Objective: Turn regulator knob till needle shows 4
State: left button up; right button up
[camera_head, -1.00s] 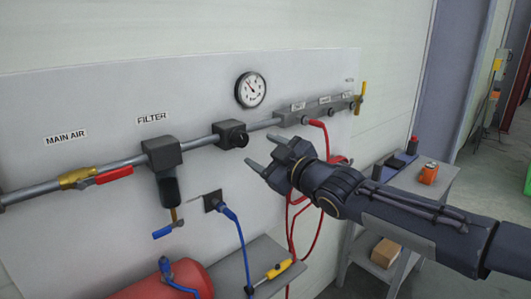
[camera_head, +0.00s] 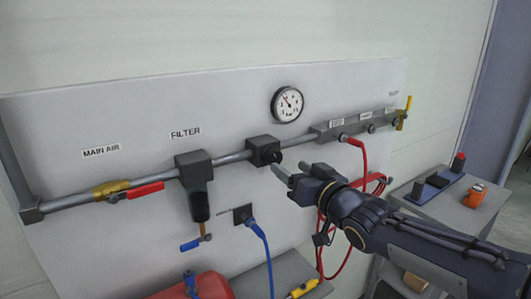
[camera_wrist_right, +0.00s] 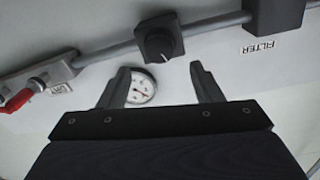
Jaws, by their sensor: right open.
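The regulator (camera_head: 263,150) is a dark block on the grey pipe, with a black round knob on its front. In the right wrist view the knob (camera_wrist_right: 159,44) shows a light pointer line and lies beyond the fingertips, between them in the picture. The round white gauge (camera_head: 288,104) hangs above the regulator; its needle points to the upper left, the number too small to read. In the wrist view the gauge (camera_wrist_right: 141,88) is partly hidden by a finger. My right gripper (camera_head: 287,172) is open and empty, just right of and below the knob, apart from it. My left gripper is not in view.
Left on the pipe are the filter (camera_head: 195,172) and the main air valve with a red handle (camera_head: 145,190). Right is a manifold (camera_head: 360,124) with a red hose. A blue hose (camera_head: 262,246) hangs below. A side table (camera_head: 440,203) holds an orange object.

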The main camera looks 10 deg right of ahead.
aim_at(276, 158)
jog(key=p+x, duration=0.1)
jog(key=x, duration=0.5)
jog(key=shift+w+a, duration=0.15)
jog(key=shift+w, duration=0.2)
jog(key=c, duration=1)
jog(key=shift+f+m+b, duration=0.15)
jog(key=shift+m+b, duration=0.25)
jog(key=shift+b, duration=0.05)
jog(key=o, duration=1)
jog(key=v, duration=0.8)
